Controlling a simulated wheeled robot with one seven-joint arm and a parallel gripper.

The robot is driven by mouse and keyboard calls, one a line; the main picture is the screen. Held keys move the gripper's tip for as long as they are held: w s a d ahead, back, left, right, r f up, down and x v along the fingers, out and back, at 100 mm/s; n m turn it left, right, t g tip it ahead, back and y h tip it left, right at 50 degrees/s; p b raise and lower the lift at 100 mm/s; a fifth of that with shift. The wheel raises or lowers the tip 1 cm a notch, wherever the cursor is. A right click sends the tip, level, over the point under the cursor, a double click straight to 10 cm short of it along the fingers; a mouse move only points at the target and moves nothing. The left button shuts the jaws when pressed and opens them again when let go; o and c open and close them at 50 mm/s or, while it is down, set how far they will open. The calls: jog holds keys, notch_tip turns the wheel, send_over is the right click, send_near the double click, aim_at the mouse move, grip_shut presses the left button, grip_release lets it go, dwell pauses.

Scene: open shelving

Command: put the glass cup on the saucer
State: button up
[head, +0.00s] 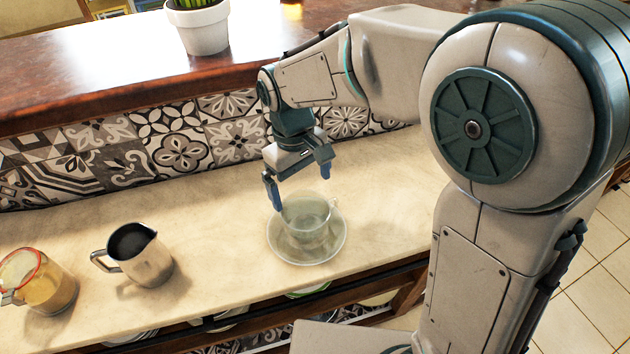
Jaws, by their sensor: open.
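The clear glass cup (306,220) stands upright on the white saucer (288,252) on the pale counter, with its handle toward the right. My gripper (299,190) is just above and behind the cup, pointing down. Its blue-tipped fingers are spread apart, the left one near the cup's left rim and the right one above the right side of the rim. Whether the left finger touches the glass cannot be told from this view. The jaws hold nothing.
A metal pitcher (143,262) and a glass jug with a red rim and tan contents (42,284) stand to the left on the counter (215,265). A patterned tile wall (170,150) rises behind, below a wooden ledge with a white plant pot (200,30). Dishes sit on a shelf below.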

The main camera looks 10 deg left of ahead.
jog(key=s+d+r+m+t, duration=0.1)
jog(key=s+d+m, duration=0.2)
jog(key=d, duration=0.4)
jog(key=s+d+r+m+t, duration=0.1)
jog(key=s+d+r+m, duration=0.1)
jog(key=d, duration=0.6)
jog(key=s+d+r+m+t+y, duration=0.1)
jog(key=s+d+m+t, duration=0.1)
jog(key=d, duration=0.6)
jog(key=shift+s+r+m, duration=0.3)
jog(key=shift+s+m, duration=0.55)
jog(key=shift+m, duration=0.45)
jog(key=shift+d, duration=0.1)
